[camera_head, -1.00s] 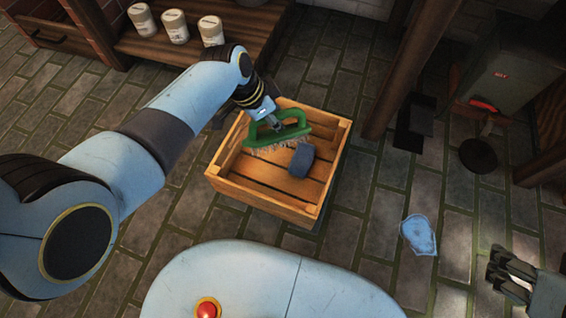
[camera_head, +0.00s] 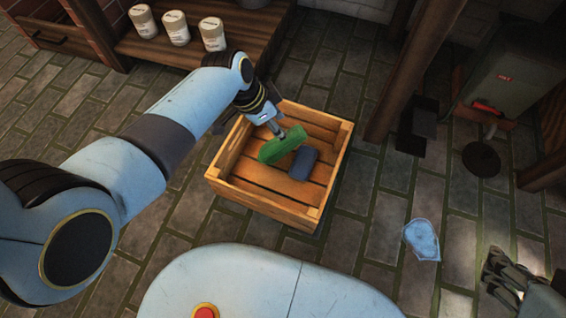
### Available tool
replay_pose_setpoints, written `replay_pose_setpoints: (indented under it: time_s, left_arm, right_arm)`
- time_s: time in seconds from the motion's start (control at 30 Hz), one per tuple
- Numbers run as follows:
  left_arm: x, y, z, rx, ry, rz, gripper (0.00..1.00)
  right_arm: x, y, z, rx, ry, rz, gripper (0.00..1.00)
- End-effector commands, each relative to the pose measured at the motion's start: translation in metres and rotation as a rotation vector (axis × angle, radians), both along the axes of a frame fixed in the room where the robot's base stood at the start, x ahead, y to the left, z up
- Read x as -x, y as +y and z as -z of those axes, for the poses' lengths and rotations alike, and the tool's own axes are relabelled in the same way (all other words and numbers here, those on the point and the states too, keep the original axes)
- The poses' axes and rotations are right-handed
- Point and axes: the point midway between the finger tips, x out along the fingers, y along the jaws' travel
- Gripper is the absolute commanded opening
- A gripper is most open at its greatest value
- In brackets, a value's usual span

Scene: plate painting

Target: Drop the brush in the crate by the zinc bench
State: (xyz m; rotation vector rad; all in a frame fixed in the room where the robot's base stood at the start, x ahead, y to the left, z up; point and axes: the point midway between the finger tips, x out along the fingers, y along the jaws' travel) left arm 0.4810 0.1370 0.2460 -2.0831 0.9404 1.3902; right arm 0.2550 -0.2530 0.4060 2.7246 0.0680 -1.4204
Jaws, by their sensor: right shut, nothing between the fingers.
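The green brush (camera_head: 283,146) is at the wooden crate (camera_head: 262,207), over its inside, with its green back showing and its bristles hidden. A dark blue-grey block (camera_head: 303,163) lies in the crate, just right of the brush. My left gripper (camera_head: 279,132) points down over the crate, its fingertips at the brush's upper edge. I cannot tell whether it still holds the brush or has let go. My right gripper (camera_head: 492,265) is at the lower right, shut and empty, well away from the crate.
A wooden bench (camera_head: 170,50) with several pale canisters (camera_head: 176,28) stands behind the crate. A light blue flat piece (camera_head: 421,240) lies on the stone floor at right. A wooden post and a dark metal box (camera_head: 505,70) stand at upper right.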

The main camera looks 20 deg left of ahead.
Motion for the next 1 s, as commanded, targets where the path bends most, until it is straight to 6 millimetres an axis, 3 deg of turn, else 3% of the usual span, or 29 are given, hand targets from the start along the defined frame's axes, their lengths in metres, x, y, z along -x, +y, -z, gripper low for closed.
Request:
replay_pose_setpoints:
  time_s: [0.2, 0.37, 0.8, 1.0]
  left_arm:
    - [0.001, 0.000, -0.001, 0.000, 0.000, 0.000, 0.37]
    - [0.004, 0.005, -0.014, -0.001, -0.001, 0.000, 0.37]
    - [0.026, 0.030, -0.095, -0.001, -0.002, 0.000, 0.37]
    - [0.030, 0.034, -0.110, -0.001, -0.001, 0.000, 0.37]
  right_arm:
    - [0.000, 0.000, 0.000, 0.001, -0.001, -0.001, 0.00]
    - [0.000, 0.000, 0.000, 0.001, -0.001, -0.001, 0.00]
    - [0.000, 0.000, 0.000, 0.000, 0.000, 0.000, 0.00]
    - [0.000, 0.000, 0.000, 0.000, 0.000, 0.000, 0.00]
